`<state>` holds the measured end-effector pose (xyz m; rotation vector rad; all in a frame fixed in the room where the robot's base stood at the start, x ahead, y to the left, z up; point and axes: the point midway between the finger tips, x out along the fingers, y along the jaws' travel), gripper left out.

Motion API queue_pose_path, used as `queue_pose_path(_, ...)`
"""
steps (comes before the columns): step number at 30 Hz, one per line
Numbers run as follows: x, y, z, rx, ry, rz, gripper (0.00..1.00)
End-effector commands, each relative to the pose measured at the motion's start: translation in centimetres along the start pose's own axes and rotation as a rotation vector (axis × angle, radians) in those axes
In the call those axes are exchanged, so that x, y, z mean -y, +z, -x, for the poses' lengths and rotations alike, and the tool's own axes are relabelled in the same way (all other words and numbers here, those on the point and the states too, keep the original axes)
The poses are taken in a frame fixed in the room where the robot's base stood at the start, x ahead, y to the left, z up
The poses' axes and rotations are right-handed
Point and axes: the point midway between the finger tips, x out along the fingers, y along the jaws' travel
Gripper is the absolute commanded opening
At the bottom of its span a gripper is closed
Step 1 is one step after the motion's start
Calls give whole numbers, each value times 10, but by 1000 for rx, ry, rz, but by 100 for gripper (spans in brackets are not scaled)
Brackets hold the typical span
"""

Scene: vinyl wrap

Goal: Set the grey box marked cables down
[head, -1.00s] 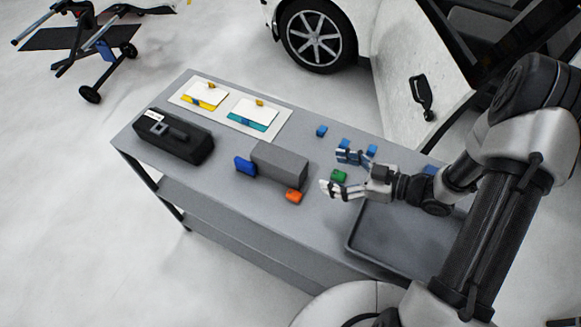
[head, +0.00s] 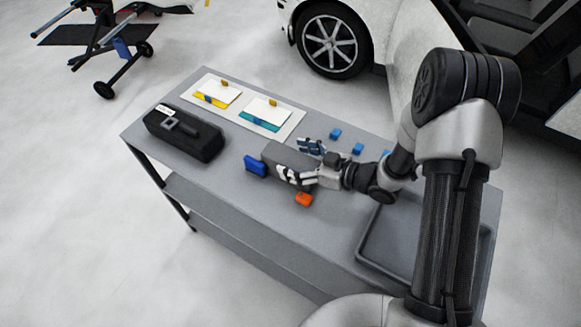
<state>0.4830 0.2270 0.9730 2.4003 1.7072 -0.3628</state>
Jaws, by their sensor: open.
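My gripper (head: 302,160) is open at the right end of the box, with one finger toward the far side and one toward the near side. The fingers hide part of that end, and I cannot tell whether they touch it.
A blue block (head: 255,165) is beside the box's left end, and an orange block (head: 303,199) is near its right end. Several small blue blocks (head: 335,133) lie behind. A black case (head: 183,135), a white sheet with two cards (head: 290,127) and a dark tray (head: 365,245) share the table.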

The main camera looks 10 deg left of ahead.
Motion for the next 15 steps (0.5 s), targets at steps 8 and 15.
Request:
queue_pose_path(8,-1,1,-19,0,1,0,78)
queue_pose_path(15,-1,1,-19,0,1,0,71)
